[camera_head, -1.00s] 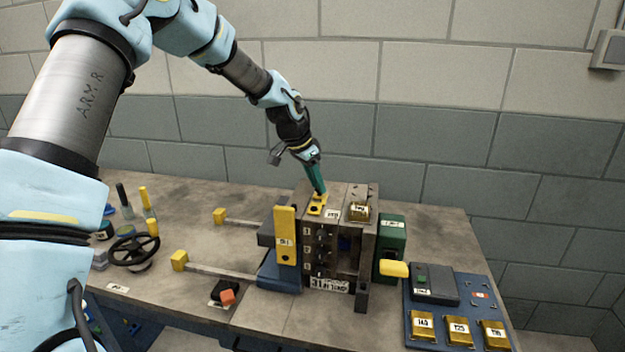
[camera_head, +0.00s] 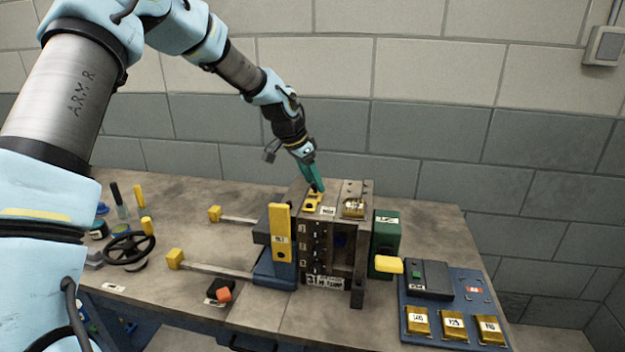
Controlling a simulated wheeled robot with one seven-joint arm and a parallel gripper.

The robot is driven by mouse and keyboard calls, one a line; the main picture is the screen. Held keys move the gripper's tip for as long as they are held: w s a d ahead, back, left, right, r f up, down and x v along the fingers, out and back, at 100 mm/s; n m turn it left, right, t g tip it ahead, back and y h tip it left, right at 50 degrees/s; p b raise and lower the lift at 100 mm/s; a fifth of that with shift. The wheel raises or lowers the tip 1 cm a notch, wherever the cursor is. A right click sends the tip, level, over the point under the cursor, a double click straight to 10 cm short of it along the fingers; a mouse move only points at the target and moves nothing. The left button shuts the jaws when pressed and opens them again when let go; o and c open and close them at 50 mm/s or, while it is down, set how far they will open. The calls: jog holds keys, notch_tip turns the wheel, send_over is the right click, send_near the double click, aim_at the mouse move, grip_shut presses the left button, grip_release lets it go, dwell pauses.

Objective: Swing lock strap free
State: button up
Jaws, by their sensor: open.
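A small yellow strap piece (camera_head: 311,205) with a dark hole lies on top of the dark metal mould block (camera_head: 314,245), near its left side. I take it for the lock strap. My gripper (camera_head: 316,188), with teal fingers, points down at the strap's far end. The fingertips are at or just above it; contact is too small to tell. The jaws are open. A taller yellow upright plate (camera_head: 280,232) stands at the block's left front. I cannot tell whether it is also a strap.
A blue tray (camera_head: 430,334) holds several brass blocks. Yellow-ended rods (camera_head: 215,270), a handwheel (camera_head: 129,248) and a red-orange knob (camera_head: 223,294) occupy the left side.

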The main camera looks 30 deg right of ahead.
jog(key=b+v, duration=0.3)
jog(key=v, duration=0.7)
jog(key=shift+a+r, duration=0.25)
jog(key=shift+r, duration=0.1)
jog(key=s+a+f+n+t+y, duration=0.1)
jog(key=s+a+f+n, duration=0.2)
jog(key=a, duration=0.8)
jog(key=a+f+n+y, duration=0.15)
jog(key=a+n, duration=0.35)
jog(key=a, duration=0.6)
jog(key=s+a+f+n+t+y, duration=0.1)
jog(key=s+a+f+n, duration=0.2)
jog(key=a, duration=0.8)
jog(key=s+a+f+n, duration=0.2)
jog(key=s+a+n, duration=0.3)
jog(key=a, duration=0.4)
jog(key=shift+s+n+y, duration=0.3)
jog(key=shift+n+y, duration=0.05)
jog(key=shift+n, duration=0.05)
